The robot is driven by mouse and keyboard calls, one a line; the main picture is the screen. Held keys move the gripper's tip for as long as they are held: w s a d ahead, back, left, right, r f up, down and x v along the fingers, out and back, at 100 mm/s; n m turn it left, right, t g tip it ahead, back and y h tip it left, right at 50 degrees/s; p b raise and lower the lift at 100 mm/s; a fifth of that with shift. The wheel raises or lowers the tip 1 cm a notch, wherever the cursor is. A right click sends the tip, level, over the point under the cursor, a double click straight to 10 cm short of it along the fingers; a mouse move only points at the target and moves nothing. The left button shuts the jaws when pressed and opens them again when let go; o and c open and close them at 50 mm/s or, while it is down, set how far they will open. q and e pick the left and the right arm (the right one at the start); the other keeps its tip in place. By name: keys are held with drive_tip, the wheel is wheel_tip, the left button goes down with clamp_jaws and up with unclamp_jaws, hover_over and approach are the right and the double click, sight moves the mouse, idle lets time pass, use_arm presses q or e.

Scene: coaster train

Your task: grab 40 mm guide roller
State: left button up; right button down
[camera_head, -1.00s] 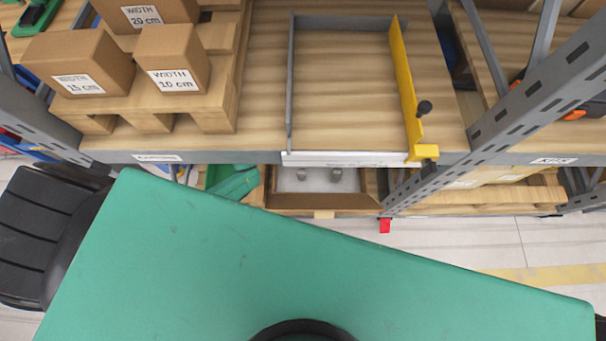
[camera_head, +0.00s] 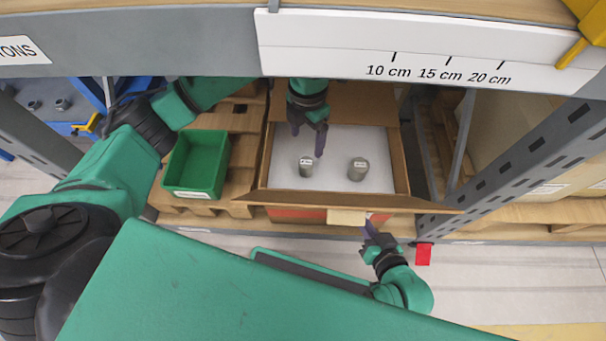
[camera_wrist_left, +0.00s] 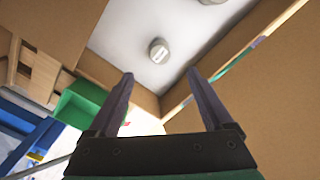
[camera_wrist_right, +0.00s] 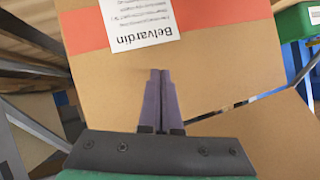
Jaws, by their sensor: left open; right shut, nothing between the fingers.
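Two short grey metal cylinders with small white labels stand upright, apart, on the white floor of an open cardboard box (camera_head: 405,172). The left roller (camera_head: 306,167) looks slimmer than the right roller (camera_head: 358,170). I cannot read the labels, so I cannot tell which is 40 mm. My left gripper (camera_head: 307,140) is open and empty, pointing down into the box above and behind the left roller. In the left wrist view one roller (camera_wrist_left: 158,50) shows beyond the fingertips (camera_wrist_left: 160,76). My right gripper (camera_head: 369,229) is shut and empty before the box's front, also in its wrist view (camera_wrist_right: 160,74).
A green bin (camera_head: 197,162) stands left of the box on a wooden pallet (camera_head: 239,180). The shelf edge with a white width scale (camera_head: 420,50) crosses above the box. A grey rack post (camera_head: 500,178) stands at the right. The box flaps and walls surround the rollers.

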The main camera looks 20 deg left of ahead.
sight(306, 162)
use_arm(q)
wheel_tip(306, 162, down, 12)
drive_tip(key=b, duration=0.4)
drive_tip(key=shift+r, duration=0.3)
use_arm(e)
drive_tip(key=shift+m+t, duration=0.3)
drive_tip(key=shift+t, duration=0.4)
drive_tip(key=f, duration=0.5)
drive_tip(key=shift+s+a, duration=0.1)
drive_tip(key=shift+a, duration=0.1)
use_arm(q)
clamp_jaws()
